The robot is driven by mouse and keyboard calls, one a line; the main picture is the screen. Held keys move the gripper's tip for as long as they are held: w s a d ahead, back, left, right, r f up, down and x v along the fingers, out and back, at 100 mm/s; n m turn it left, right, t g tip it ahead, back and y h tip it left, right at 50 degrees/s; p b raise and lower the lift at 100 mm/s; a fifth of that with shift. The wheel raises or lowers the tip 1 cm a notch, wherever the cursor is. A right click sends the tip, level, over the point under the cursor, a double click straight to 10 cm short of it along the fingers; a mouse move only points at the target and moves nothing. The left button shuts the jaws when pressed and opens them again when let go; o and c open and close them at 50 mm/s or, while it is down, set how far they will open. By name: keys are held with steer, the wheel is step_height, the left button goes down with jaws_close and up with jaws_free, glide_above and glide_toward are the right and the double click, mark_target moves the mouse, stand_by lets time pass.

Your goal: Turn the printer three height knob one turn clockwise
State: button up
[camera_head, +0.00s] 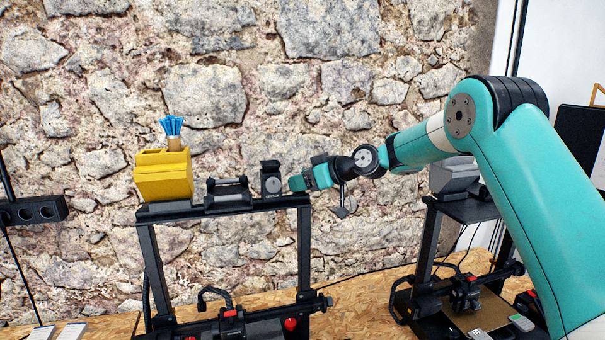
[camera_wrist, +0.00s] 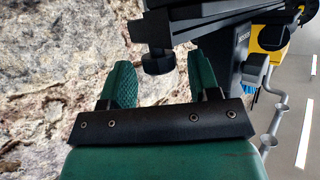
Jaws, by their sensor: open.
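A dark round knob (camera_wrist: 158,62) shows in the wrist view, jutting from a black bar of the printer. My gripper (camera_wrist: 160,70) has its two green fingers apart, one on each side of the knob. I see a gap on both sides, so the fingers do not look shut on it. In the head view my gripper (camera_head: 297,183) points left at the right end of the middle printer's top bar (camera_head: 225,208). The knob cannot be made out for certain there. No number shows on the printers.
A dark box (camera_head: 271,178) stands close by my gripper. A stone wall (camera_head: 340,80) is behind.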

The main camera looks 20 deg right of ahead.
steer(key=shift+w+a+f, duration=0.1)
steer(key=c, duration=0.9)
steer(key=shift+f+b, duration=0.1)
steer(key=shift+b, duration=0.4)
steer(key=shift+a+f+m+t+h+b, duration=0.1)
steer(key=shift+m+t+h+b, duration=0.5)
steer(key=shift+b, duration=0.35)
steer(key=m+t+h+b, duration=0.1)
steer(key=m+h+b, duration=0.1)
steer(key=b, duration=0.1)
steer(key=shift+a, duration=0.15)
steer(key=m+t+h+b, duration=0.1)
steer(key=m+h, duration=0.1)
steer(key=m+h+b, duration=0.2)
steer(key=shift+s+a+t, duration=0.15)
steer(key=shift+s+t, duration=0.05)
steer(key=shift+t, duration=0.2)
steer(key=shift+r+m+h+b, duration=0.2)
steer(key=shift+m+h+b, duration=0.35)
steer(key=shift+m+h, duration=0.55)
